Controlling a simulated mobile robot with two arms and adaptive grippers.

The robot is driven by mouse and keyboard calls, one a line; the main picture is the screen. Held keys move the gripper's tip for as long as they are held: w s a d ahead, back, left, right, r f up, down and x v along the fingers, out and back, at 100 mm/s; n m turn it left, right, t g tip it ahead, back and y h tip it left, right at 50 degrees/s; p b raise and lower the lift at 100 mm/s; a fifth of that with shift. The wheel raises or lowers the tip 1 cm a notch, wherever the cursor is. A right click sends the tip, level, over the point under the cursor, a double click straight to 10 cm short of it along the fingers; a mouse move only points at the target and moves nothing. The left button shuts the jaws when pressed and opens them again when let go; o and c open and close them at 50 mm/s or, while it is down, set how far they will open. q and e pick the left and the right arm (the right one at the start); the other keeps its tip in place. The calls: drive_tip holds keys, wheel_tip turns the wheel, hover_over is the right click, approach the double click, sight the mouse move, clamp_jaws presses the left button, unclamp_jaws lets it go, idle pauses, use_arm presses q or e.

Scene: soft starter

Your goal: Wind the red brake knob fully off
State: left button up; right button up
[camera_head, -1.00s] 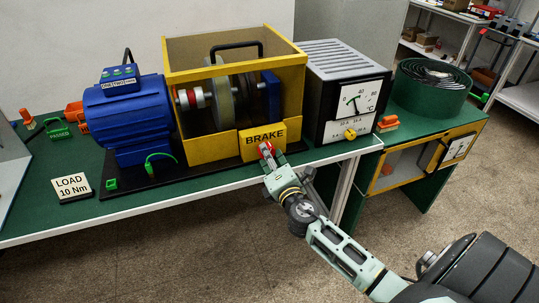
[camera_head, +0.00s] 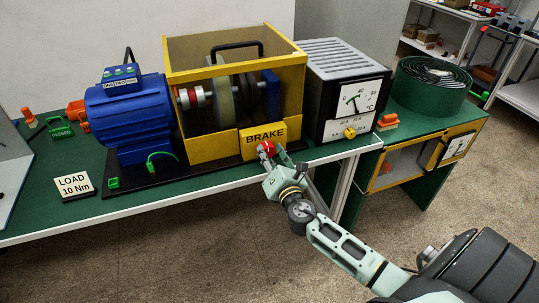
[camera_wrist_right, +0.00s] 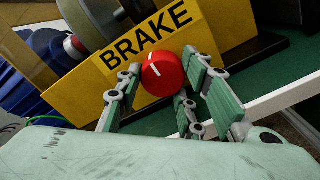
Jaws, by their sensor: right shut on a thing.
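The red brake knob (camera_head: 266,148) sits on the front of the yellow brake housing (camera_head: 215,148), just below the black BRAKE lettering. In the right wrist view the round knob (camera_wrist_right: 162,72) shows a white pointer line tilted to one side. My right gripper (camera_head: 270,158) is at the knob, with its fingers around it and shut on it. The knob's back side is hidden. My left gripper is not in view.
A blue motor (camera_head: 128,118) stands left of the brake. A grey meter box (camera_head: 345,95) with a dial stands right. A LOAD 10 Nm sign (camera_head: 74,186) lies at the bench's front left.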

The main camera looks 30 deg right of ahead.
drive_tip(key=shift+a+r, duration=0.1)
drive_tip(key=shift+r, duration=0.1)
drive_tip(key=o, duration=1)
drive_tip(key=shift+w+a, duration=0.1)
drive_tip(key=shift+o, duration=0.3)
drive_tip(key=shift+f, duration=0.15)
